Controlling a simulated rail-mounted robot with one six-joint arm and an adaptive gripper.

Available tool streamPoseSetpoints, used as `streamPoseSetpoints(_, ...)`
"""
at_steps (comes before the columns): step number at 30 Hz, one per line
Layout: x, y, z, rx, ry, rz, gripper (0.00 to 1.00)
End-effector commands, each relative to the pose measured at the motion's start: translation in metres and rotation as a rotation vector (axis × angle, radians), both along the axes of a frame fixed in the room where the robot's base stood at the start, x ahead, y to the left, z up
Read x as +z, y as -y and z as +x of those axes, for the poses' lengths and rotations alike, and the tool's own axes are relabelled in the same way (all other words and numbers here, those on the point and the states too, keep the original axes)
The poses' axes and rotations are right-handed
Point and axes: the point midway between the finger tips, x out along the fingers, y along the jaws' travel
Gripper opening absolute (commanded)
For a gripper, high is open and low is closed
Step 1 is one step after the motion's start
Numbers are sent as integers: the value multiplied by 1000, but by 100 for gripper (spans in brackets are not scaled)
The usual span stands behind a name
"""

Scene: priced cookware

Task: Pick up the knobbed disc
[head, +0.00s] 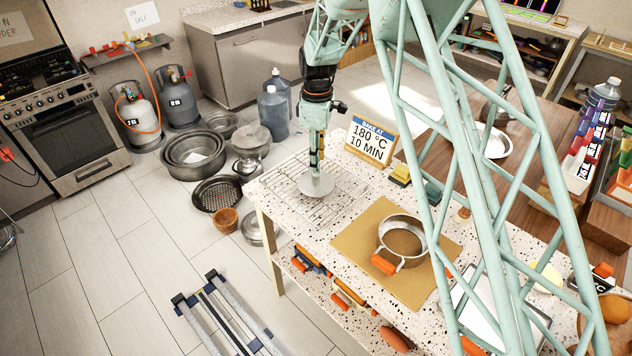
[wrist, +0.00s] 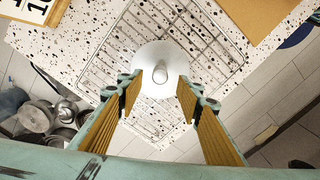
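The knobbed disc (head: 313,187) is a pale round plate with a small upright knob in its middle. It lies on a wire rack (head: 285,192) on the speckled table. In the wrist view the disc (wrist: 150,57) shows beyond my fingertips, with its knob (wrist: 160,75) facing the camera. My gripper (head: 316,160) points down right over the disc. In the wrist view my gripper (wrist: 160,88) is open, one finger on each side of the knob with gaps between. I cannot tell how far the fingertips are above the disc.
A sign reading 180 °C, 10 MIN (head: 371,139) stands behind the rack. A brown board (head: 370,262) with a metal ring pan (head: 402,236) lies to the right. Pots and pans (head: 194,155) sit on the floor left of the table.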

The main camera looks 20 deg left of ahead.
Motion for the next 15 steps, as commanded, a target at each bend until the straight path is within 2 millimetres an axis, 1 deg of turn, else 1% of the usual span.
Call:
streamPoseSetpoints(1, -7, 0, 0, 0, -2, -1, 33)
streamPoseSetpoints(3, -15, 0, 0, 0, -1, 0, 33)
streamPoseSetpoints(6, -22, 0, 0, 0, -1, 0, 33)
streamPoseSetpoints(9, -26, 0, 0, 0, 0, 0, 33)
streamPoseSetpoints(15, -27, 0, 0, 0, 0, 0, 33)
